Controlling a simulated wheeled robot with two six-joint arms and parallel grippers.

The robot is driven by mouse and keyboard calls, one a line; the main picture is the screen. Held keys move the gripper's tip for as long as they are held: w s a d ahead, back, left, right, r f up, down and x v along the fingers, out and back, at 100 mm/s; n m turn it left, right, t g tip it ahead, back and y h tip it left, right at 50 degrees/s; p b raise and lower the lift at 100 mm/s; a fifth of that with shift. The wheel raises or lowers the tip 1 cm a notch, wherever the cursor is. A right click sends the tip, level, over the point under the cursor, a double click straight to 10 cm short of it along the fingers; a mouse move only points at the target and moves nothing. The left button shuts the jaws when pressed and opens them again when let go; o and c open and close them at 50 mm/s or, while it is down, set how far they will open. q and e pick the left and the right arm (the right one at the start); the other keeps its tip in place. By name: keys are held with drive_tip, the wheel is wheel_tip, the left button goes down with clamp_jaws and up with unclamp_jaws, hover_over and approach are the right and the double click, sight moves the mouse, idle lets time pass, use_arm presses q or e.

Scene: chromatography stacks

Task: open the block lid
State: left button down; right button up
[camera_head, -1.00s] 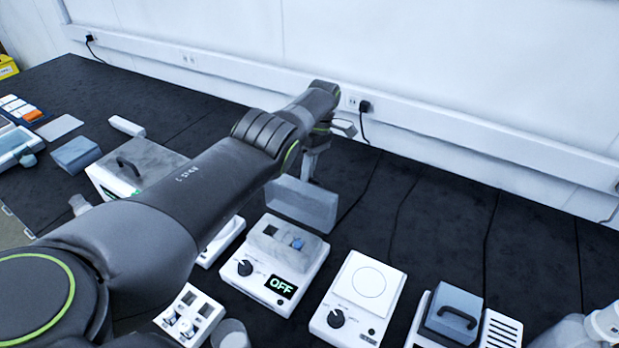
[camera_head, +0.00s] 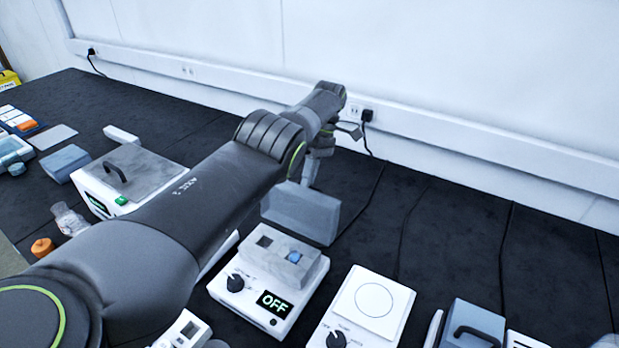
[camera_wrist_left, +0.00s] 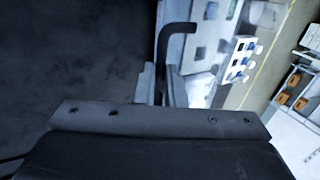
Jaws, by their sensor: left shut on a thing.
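The heater block (camera_head: 265,262) sits on a white unit with a black knob and a display (camera_head: 273,303) reading OFF, near the middle of the head view. Two square openings show in its top, one holding something blue. The grey block lid (camera_head: 300,214) stands up on edge behind the block, its broad face toward me. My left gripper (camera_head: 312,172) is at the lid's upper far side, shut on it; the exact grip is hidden. In the left wrist view, a dark bent handle (camera_wrist_left: 180,32) shows beyond the dark gripper body. My right gripper is out of view.
A white unit with a handled grey lid (camera_head: 135,172) stands left of my arm. A white plate unit (camera_head: 365,308) and another handled grey lid (camera_head: 472,322) stand at right. The wall is close behind my left wrist, with a plug and cable (camera_head: 367,115).

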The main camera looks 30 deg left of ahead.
use_arm(q)
drive_tip(key=shift+f, duration=0.1)
drive_tip(key=c, duration=1.5)
unclamp_jaws()
drive_tip(key=shift+s, duration=0.1)
wheel_tip(320, 180, up, 10)
drive_tip(key=p, duration=0.9)
drive_tip(key=shift+p, duration=0.3)
drive_tip(key=shift+c, duration=0.4)
